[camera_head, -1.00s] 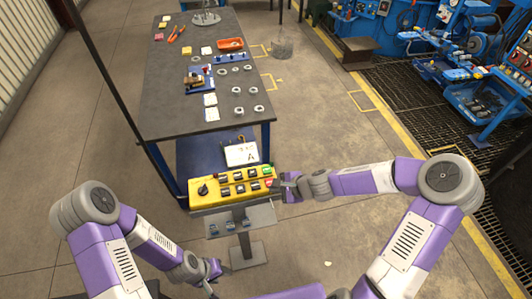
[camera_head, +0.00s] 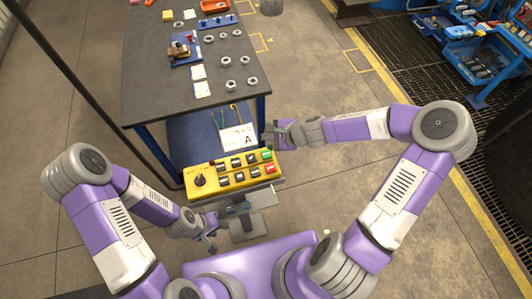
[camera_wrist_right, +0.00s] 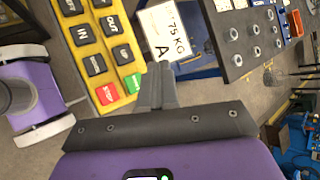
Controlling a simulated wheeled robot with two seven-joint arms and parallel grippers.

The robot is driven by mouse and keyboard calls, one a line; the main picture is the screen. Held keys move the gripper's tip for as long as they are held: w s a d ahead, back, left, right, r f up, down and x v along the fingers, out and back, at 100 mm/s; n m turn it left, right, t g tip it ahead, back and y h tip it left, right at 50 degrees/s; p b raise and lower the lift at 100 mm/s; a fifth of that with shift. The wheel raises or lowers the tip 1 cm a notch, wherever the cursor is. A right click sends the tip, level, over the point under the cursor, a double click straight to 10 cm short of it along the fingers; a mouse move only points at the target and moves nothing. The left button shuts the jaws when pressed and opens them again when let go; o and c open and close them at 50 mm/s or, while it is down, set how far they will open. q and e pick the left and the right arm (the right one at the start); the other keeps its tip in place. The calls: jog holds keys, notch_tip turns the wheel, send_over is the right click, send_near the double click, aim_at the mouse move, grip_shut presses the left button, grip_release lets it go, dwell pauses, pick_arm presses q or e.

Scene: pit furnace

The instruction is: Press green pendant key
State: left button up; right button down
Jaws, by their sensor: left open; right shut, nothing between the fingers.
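The yellow pendant box (camera_head: 207,191) stands on a post in front of the table, with black keys, a rotary knob and a red key (camera_head: 271,166). The green key (camera_head: 266,155) is at its far right corner. In the right wrist view the green key (camera_wrist_right: 133,83) lies just left of the fingertips, beside the red key (camera_wrist_right: 107,94). My right gripper (camera_head: 267,138) is shut and empty, near the far right corner of the box. In the wrist view its fingertips (camera_wrist_right: 156,82) appear apart from the green key; their height above it is unclear. My left gripper (camera_head: 211,239) is open, low beside the post.
A dark table (camera_head: 165,100) with nuts, cards and a wooden-topped fixture stands beyond the pendant. A white card marked A (camera_head: 238,138) is behind the box, close to my right gripper. Blue machinery (camera_head: 488,60) stands on the right. The floor between is open.

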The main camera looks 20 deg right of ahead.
jog(key=f, duration=0.1)
jog(key=b, duration=0.6)
send_over(268, 155)
notch_tip(268, 155, down, 6)
jog(key=shift+r, duration=0.1)
jog(key=shift+f+b, duration=0.5)
jog(key=shift+f, duration=0.25)
jog(key=shift+s, duration=0.1)
dwell(0.8)
jog(key=shift+f+b, duration=0.4)
jog(key=shift+b, duration=0.1)
jog(key=shift+f+b, duration=0.45)
jog(key=shift+b, duration=0.05)
dwell(0.5)
jog(key=shift+r, duration=0.15)
jog(key=shift+r+p, duration=0.65)
jog(key=shift+r, duration=0.1)
